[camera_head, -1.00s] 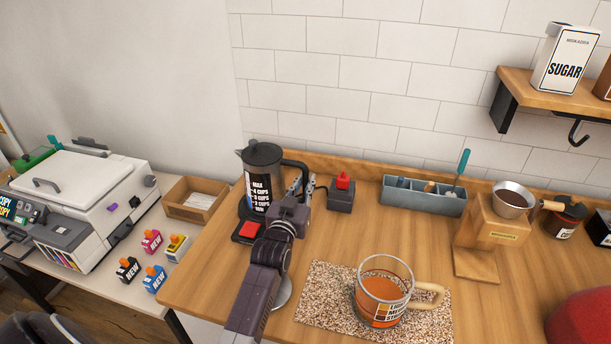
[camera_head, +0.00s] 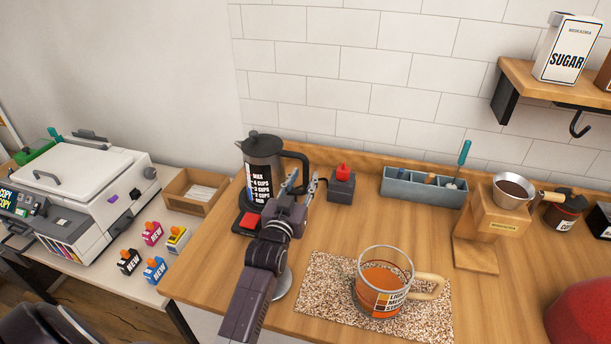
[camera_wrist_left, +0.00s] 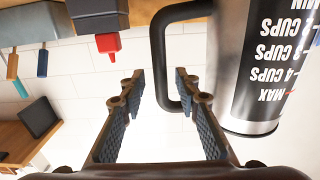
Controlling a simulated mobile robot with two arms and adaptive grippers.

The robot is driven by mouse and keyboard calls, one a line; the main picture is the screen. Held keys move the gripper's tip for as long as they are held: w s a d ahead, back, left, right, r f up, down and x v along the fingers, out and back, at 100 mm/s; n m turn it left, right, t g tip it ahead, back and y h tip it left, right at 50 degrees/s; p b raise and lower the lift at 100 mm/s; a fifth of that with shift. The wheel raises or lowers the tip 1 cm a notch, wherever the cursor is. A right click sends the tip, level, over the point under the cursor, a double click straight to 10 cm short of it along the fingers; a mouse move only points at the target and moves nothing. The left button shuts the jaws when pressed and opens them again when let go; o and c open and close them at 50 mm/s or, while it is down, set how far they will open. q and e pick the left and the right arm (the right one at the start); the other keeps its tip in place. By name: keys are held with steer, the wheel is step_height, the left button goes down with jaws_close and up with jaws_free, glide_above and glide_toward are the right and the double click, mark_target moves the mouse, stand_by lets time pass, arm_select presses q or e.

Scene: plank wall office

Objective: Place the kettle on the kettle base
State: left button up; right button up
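The kettle (camera_head: 264,172), dark and steel with cup markings and a black handle, stands upright at the left of the wooden counter. It appears to rest on the black kettle base (camera_head: 237,219) with a red switch; the contact is partly hidden by the kettle and my arm. My left gripper (camera_head: 303,184) is beside the handle, its fingers apart. In the left wrist view the kettle (camera_wrist_left: 262,70) is upside down at the right, and the open fingers of my left gripper (camera_wrist_left: 160,78) show near the handle, not closed on it. My right gripper is out of view.
A small dark box with a red top (camera_head: 341,187) stands just right of the gripper. A glass mug (camera_head: 383,283) sits on a speckled mat (camera_head: 325,285) in front. A grey organizer (camera_head: 425,188) and wooden dripper stand (camera_head: 490,222) are further right.

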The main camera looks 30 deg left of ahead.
arm_select(q)
steer(key=v, duration=0.4)
steer(key=shift+s+d+b, duration=0.1)
steer(key=shift+s+b, duration=0.25)
steer(key=shift+s, duration=0.05)
